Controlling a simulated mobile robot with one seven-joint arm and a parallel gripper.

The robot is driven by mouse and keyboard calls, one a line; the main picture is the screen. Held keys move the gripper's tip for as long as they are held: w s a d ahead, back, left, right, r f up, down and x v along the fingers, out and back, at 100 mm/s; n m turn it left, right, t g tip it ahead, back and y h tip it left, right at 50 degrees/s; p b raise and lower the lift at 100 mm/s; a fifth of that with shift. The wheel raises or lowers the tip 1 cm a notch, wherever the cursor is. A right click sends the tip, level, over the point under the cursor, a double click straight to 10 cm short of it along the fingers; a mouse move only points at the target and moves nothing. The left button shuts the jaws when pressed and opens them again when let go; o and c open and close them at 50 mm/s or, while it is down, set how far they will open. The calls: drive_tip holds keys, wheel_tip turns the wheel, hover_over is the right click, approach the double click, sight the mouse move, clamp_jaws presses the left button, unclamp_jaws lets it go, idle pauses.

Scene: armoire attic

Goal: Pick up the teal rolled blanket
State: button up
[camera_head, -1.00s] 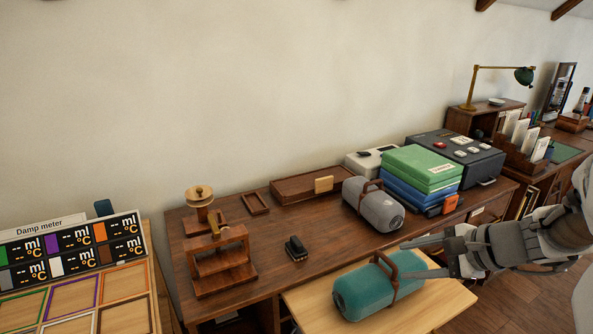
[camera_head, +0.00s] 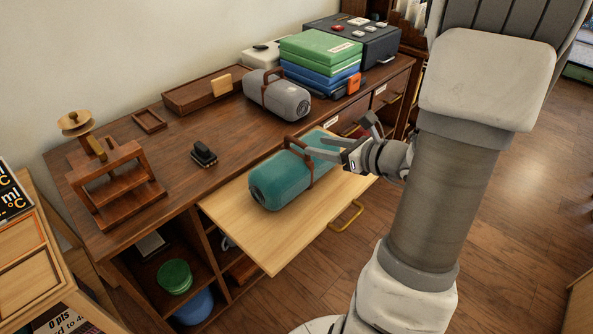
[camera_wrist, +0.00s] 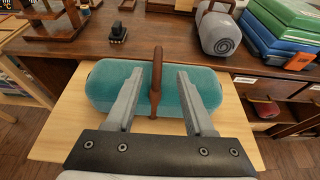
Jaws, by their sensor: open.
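The teal rolled blanket (camera_head: 281,180) lies on its side on a pale pull-out board (camera_head: 263,245), with a brown strap and handle around its middle. It also shows in the wrist view (camera_wrist: 101,85). In the wrist view, my gripper's fingers (camera_wrist: 157,75) reach over the blanket, one on each side of the upright brown handle (camera_wrist: 157,70). The handle stands between the fingers with gaps on both sides. Whether the fingers touch the blanket is unclear.
A grey rolled blanket (camera_head: 277,96) with a brown strap lies on the dark desk (camera_head: 185,190) behind. Green and blue cases (camera_head: 318,67) are stacked beside it. A black stapler-like object (camera_head: 204,154) and a wooden press (camera_head: 112,180) stand left. Shelves lie below the board.

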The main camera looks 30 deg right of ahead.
sight(297, 141)
drive_tip(key=b+x, duration=0.2)
drive_tip(key=x, duration=0.6)
drive_tip(key=shift+w+a+r, duration=0.1)
drive_tip(key=shift+a, duration=0.1)
clamp_jaws()
idle(1.2)
